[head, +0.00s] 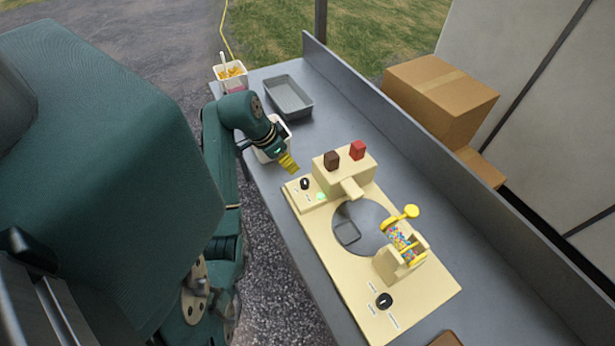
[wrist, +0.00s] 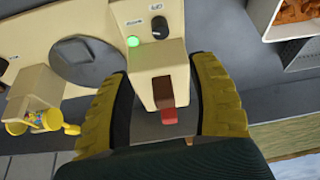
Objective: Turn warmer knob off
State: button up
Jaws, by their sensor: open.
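The cream machine (head: 318,236) on the counter has two black knobs. One knob (head: 305,183) is at its far-left corner beside a lit green lamp (head: 320,196); this knob (wrist: 159,28) and lamp (wrist: 133,41) also show in the wrist view. The other knob (head: 384,300) is at the near end. The labels are too small to read, so I cannot tell which knob is the warmer's. My gripper (head: 288,162), with yellow fingers, is open and empty, just beyond the far-left knob and apart from it. In the wrist view my gripper (wrist: 160,72) has its fingers spread.
A raised box (head: 342,177) with brown (head: 331,159) and red (head: 357,150) blocks stands right of my gripper. A round plate (head: 372,222) and a yellow-handled candy dispenser (head: 402,240) are nearer. A grey tray (head: 288,96) and white food container (head: 231,76) are farther back.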

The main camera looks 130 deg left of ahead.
aim_at(304, 181)
jog(key=b+x, duration=0.2)
jog(key=x, duration=1.4)
jog(key=shift+f, duration=0.25)
jog(key=shift+s+d, duration=0.1)
grip_shut()
